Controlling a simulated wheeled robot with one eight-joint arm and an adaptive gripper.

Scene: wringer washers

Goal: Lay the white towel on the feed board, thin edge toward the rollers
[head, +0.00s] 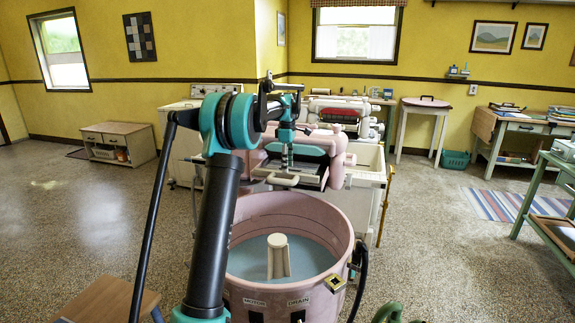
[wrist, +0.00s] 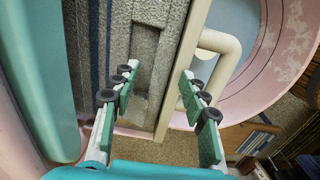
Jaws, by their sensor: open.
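A large teal roller-like surface (wrist: 35,75) fills the left of that view. In the head view my gripper (head: 289,166) points down over the feed board (head: 283,181), in front of the pink wringer (head: 338,150). The towel is not clear there.
A pink washer tub (head: 335,225) with bluish water and a cream agitator (head: 278,257) stands below. A second wringer (head: 338,108) stands behind. Open floor lies left.

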